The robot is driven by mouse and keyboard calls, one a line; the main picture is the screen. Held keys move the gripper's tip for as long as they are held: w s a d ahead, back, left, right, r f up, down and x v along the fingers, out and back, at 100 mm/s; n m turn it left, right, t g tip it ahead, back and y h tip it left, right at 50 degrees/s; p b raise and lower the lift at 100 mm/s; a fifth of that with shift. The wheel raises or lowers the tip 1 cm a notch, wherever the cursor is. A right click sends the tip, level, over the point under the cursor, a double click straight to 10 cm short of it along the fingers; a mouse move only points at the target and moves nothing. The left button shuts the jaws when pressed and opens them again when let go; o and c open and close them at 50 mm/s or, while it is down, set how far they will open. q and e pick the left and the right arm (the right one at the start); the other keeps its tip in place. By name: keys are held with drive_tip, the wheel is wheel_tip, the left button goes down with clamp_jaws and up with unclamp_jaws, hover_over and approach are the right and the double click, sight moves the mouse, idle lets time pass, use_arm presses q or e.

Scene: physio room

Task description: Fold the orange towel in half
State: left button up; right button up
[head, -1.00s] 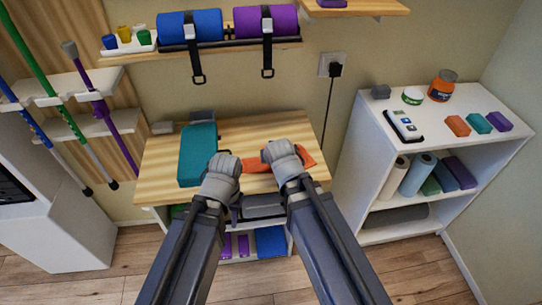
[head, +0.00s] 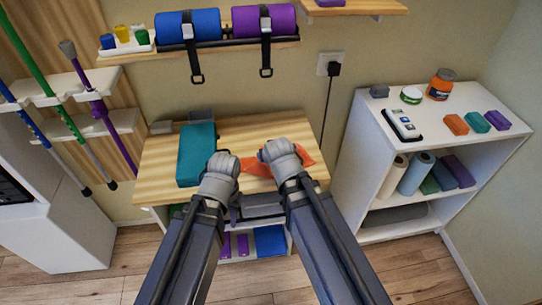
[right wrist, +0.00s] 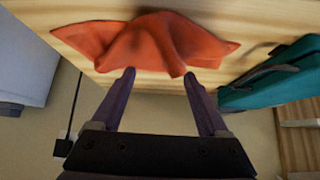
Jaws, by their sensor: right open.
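The orange towel (head: 254,167) lies on the wooden table, partly hidden behind my arms in the head view. In the right wrist view the towel (right wrist: 150,40) is rumpled, with its middle bunched into raised folds and a pointed corner out to each side. My right gripper (right wrist: 160,74) is open, its two fingertips apart at the near edge of the bunched towel; I cannot tell whether they touch it. My left gripper (head: 234,208) is over the front of the table, left of the right one; its jaws are mostly hidden by my wrist.
A white shelf unit (head: 372,128) stands to the right with small items on top. A wall shelf with blue and purple rolls hangs above.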

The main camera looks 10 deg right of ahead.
drive_tip(key=o, duration=0.3)
wheel_tip(320, 180, up, 9)
drive_tip(key=p, duration=0.9)
idle(0.3)
